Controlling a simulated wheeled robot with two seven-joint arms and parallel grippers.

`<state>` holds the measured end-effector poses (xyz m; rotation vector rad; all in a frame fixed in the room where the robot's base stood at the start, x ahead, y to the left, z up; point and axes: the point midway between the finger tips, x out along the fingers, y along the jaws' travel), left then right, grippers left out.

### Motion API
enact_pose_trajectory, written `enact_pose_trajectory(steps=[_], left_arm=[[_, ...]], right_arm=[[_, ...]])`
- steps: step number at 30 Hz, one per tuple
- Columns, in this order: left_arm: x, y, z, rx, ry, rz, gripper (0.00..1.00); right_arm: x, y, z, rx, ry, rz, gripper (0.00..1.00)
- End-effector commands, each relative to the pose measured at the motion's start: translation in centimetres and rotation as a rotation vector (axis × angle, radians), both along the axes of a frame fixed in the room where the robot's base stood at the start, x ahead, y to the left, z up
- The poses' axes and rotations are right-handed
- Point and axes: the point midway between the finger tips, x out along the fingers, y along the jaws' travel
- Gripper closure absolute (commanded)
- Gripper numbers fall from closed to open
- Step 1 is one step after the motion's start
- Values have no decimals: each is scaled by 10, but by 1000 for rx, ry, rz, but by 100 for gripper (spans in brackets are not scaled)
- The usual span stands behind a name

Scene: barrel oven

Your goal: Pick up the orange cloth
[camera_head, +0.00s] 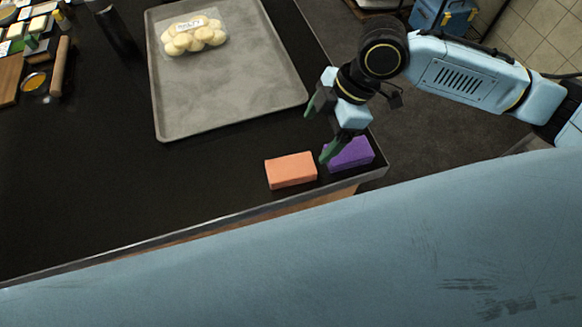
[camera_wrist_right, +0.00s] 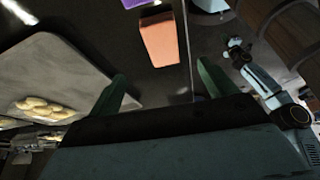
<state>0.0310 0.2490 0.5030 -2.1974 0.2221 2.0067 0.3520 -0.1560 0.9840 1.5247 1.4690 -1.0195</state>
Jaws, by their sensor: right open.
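The orange cloth (camera_head: 291,170) looks like a thick folded block. It lies on the dark counter near its front edge. In the right wrist view the orange cloth (camera_wrist_right: 159,40) shows ahead of the fingers, between their lines. My right gripper (camera_head: 317,132) is open and empty, its green fingers spread. It is above the counter, just up and right of the orange cloth, and apart from it as far as I can see. In the right wrist view the right gripper (camera_wrist_right: 165,83) has nothing between its fingers. My left gripper does not show in the head view.
A purple block (camera_head: 350,154) lies right beside the orange cloth, partly behind a finger. A grey tray (camera_head: 225,100) with a bag of pale rounds (camera_head: 193,35) is behind. A rolling pin (camera_head: 60,66) lies far left. The counter left of the cloth is clear.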

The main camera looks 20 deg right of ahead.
Motion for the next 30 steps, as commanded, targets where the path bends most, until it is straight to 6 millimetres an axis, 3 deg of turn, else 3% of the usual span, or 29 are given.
enact_pose_trajectory(steps=[9, 20, 30], left_arm=[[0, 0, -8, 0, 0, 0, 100], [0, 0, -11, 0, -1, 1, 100], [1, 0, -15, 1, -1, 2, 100]], right_arm=[[0, 24, -55, 2, 3, 1, 16], [-1, 36, -78, 2, 1, 2, 16], [-2, 54, -116, 0, 1, 0, 16]])
